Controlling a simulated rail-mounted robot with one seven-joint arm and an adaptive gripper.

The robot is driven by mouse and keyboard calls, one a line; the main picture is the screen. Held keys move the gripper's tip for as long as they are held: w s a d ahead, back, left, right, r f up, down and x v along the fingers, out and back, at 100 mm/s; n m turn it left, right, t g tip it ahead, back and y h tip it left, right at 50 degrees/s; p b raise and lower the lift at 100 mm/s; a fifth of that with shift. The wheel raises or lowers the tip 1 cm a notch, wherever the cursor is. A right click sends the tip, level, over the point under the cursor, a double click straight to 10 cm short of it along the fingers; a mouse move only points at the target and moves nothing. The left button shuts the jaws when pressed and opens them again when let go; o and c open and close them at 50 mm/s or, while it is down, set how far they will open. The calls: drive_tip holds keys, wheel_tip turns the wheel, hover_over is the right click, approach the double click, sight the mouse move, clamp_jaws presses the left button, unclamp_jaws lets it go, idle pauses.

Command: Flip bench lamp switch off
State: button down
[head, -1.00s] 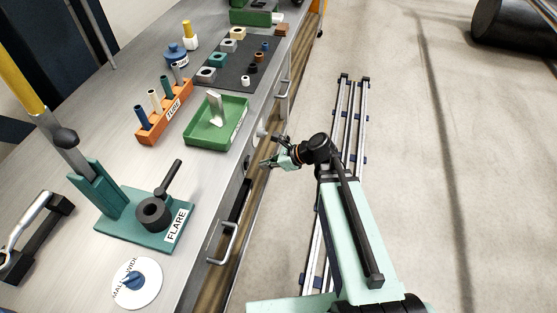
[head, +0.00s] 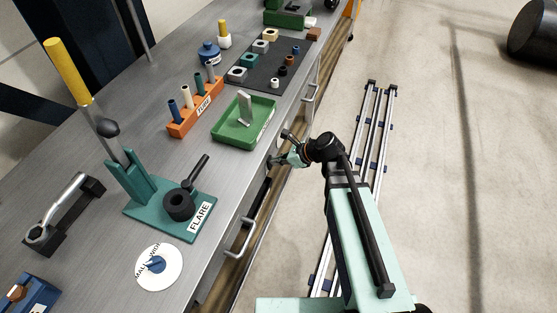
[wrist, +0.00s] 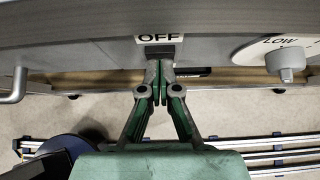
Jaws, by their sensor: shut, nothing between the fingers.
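The bench lamp switch shows in the wrist view as a small dark rocker (wrist: 160,51) on the grey bench front, directly under a white OFF label (wrist: 158,39). My gripper (wrist: 160,69) is shut and empty. Its fingertips are together just below the switch in the picture and overlap its lower edge; I cannot tell whether they touch it. In the head view my gripper (head: 275,160) is at the bench's front face, below the top edge; the switch cannot be made out there. No lamp is clearly visible.
A round dial with a LOW mark (wrist: 284,57) sits right of the switch. A metal handle (wrist: 14,85) projects at the left. On the bench (head: 130,90) stand a green tray (head: 225,128), an orange rack (head: 185,128) and a teal flaring tool (head: 150,213).

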drive_tip(key=shift+r+p, duration=0.55)
drive_tip(key=shift+r, duration=0.35)
drive_tip(key=v, duration=1.3)
drive_tip(key=shift+b, duration=0.35)
